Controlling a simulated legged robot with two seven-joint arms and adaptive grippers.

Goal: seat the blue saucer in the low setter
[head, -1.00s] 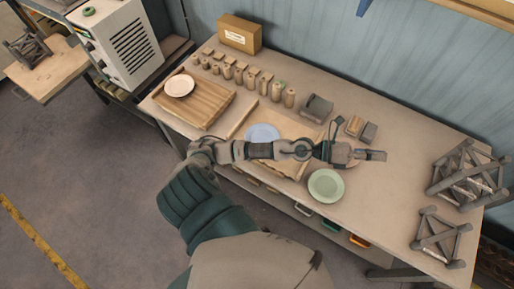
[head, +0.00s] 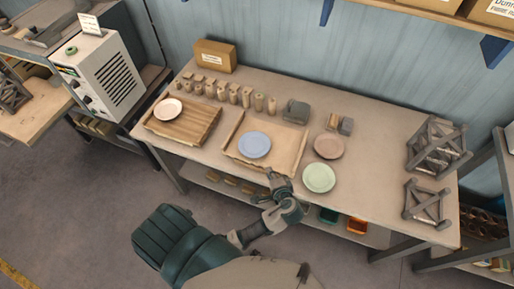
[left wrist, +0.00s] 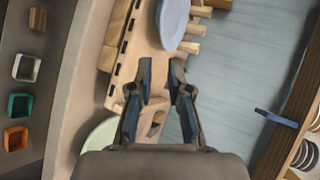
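The blue saucer (head: 255,145) lies flat on a shallow wooden tray (head: 294,158) in the middle of the bench. It also shows at the top of the left wrist view (left wrist: 173,22). My left gripper (head: 277,181) is near the tray's front edge, apart from the saucer. In the left wrist view its two fingers (left wrist: 160,92) are apart with nothing between them. Two dark grey frame setters stand at the right end: a taller one (head: 438,147) and a low one (head: 427,204). The low setter looks empty. My right gripper is not in view.
A green plate (head: 319,178) and a pinkish plate (head: 328,146) lie right of the tray. A pale plate (head: 168,108) lies on a slatted board (head: 190,126) at left. Several small posts (head: 247,97) line the back. Bench space before the setters is clear.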

